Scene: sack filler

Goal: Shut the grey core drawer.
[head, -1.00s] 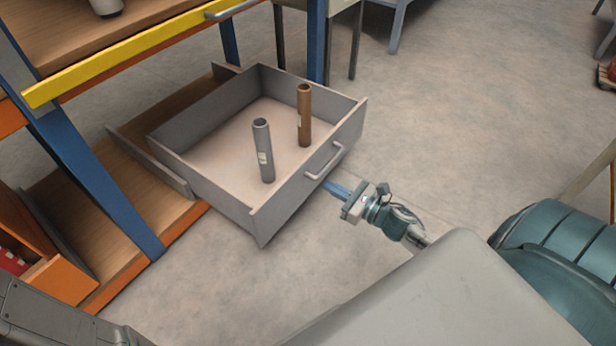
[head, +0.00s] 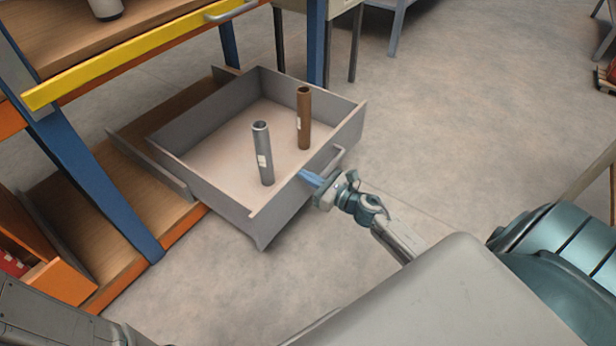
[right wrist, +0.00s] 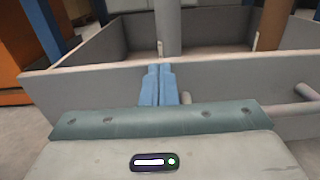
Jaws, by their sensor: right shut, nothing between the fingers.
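The grey core drawer (head: 283,213) is pulled far out of the lower level of the rack in the head view. Its front panel with a bar handle (head: 325,160) faces my right arm. A grey core (head: 262,150) and a brown core (head: 304,118) stand upright inside. My right gripper (head: 308,177) is shut and empty, its blue fingertips at the front panel, just left of the handle. In the right wrist view the closed fingers (right wrist: 159,84) point at the drawer front (right wrist: 95,88); I cannot tell whether they touch. My left gripper is not in view.
The rack has blue posts (head: 95,180), a wooden lower shelf (head: 85,215) and a yellow-fronted upper drawer (head: 130,55) above. An orange bin (head: 62,280) sits at the lower left. The floor (head: 430,130) to the right of the drawer is clear.

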